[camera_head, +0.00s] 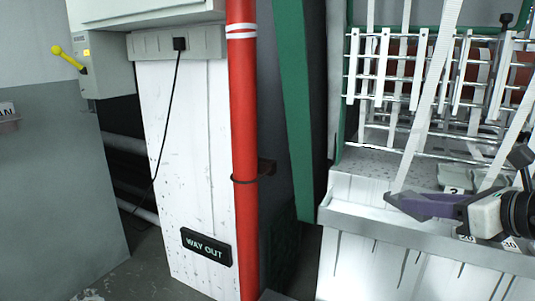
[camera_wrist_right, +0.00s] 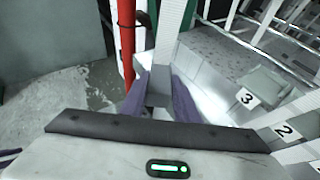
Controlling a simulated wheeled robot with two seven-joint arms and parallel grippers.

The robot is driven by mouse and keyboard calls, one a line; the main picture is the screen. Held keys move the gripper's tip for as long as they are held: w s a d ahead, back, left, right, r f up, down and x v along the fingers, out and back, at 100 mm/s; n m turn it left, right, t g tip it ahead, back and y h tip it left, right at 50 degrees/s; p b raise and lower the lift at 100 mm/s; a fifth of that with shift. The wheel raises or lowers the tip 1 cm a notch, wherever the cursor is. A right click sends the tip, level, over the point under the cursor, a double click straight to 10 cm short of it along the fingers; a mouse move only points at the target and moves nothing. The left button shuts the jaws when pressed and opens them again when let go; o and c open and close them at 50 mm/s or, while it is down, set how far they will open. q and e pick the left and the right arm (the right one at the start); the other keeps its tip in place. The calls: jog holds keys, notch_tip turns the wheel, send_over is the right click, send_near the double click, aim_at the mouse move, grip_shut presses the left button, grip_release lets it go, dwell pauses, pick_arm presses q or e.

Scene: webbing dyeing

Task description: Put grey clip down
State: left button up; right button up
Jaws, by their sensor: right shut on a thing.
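My right gripper (camera_head: 394,199) comes in from the right, at the front edge of the white machine. Its purple fingers show in the right wrist view (camera_wrist_right: 158,98), shut on a small grey block, which looks like the grey clip (camera_wrist_right: 153,70). A white webbing strap (camera_wrist_right: 170,30) runs up from beside the clip. In the head view the strap (camera_head: 430,95) slants down to the fingertips; the clip cannot be made out there.
The white machine (camera_head: 375,222) has a ledge with grey rests (camera_head: 455,178) and number cards, including a "3" (camera_wrist_right: 248,98) and a "2" (camera_wrist_right: 285,131). Rails and hanging straps (camera_head: 400,75) stand behind. A red pipe (camera_head: 244,150) and white panel (camera_head: 190,170) are left; floor is visible between.

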jog(key=s+a+f+n+g+y, duration=0.2)
jog(key=s+a+f, duration=0.3)
jog(key=s, duration=0.3)
jog(key=s+a+f+n+g+y, duration=0.2)
jog(key=s+a+f+n+y, duration=0.1)
jog(key=s+f, duration=0.5)
jog(key=shift+s+a+f+n+g+y, duration=0.3)
jog(key=shift+s+a+n, duration=0.3)
jog(key=shift+a, duration=0.5)
jog(key=shift+f, duration=0.1)
